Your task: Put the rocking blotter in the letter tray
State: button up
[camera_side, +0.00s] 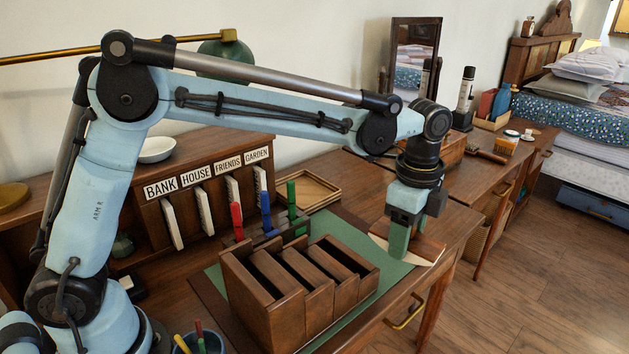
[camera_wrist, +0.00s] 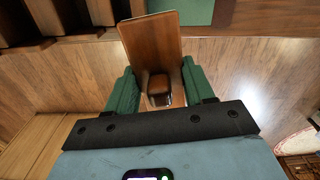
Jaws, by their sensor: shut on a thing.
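The rocking blotter (camera_side: 428,247) has a brown wooden top and a pale curved underside. My gripper (camera_side: 400,236) is shut on it by its knob, at the right side of the green desk mat. In the wrist view the blotter's wooden plate (camera_wrist: 152,42) and knob (camera_wrist: 158,90) show between the green fingers of my gripper (camera_wrist: 160,86). I cannot tell whether its underside touches the desk or hangs just above it. A shallow, empty wooden tray (camera_side: 334,190), which looks like the letter tray, lies behind the mat, left of my gripper.
A stepped wooden rack (camera_side: 262,300) with open slots stands on the mat (camera_side: 340,228), left of my gripper. Red, blue and green upright pieces stand in a dark holder (camera_side: 268,240) between rack and tray. A labelled letter sorter (camera_side: 150,215) is at the back left.

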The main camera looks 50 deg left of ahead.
jog(key=shift+w+d+f+m, duration=0.1)
jog(key=shift+d+f+m, duration=0.1)
jog(key=shift+d+m, duration=0.15)
send_over(386, 254)
notch_tip(386, 254, down, 7)
jog(key=shift+d+r, duration=0.1)
jog(key=shift+f, duration=1.9)
jog(key=shift+f, duration=0.1)
jog(key=o, duration=1.1)
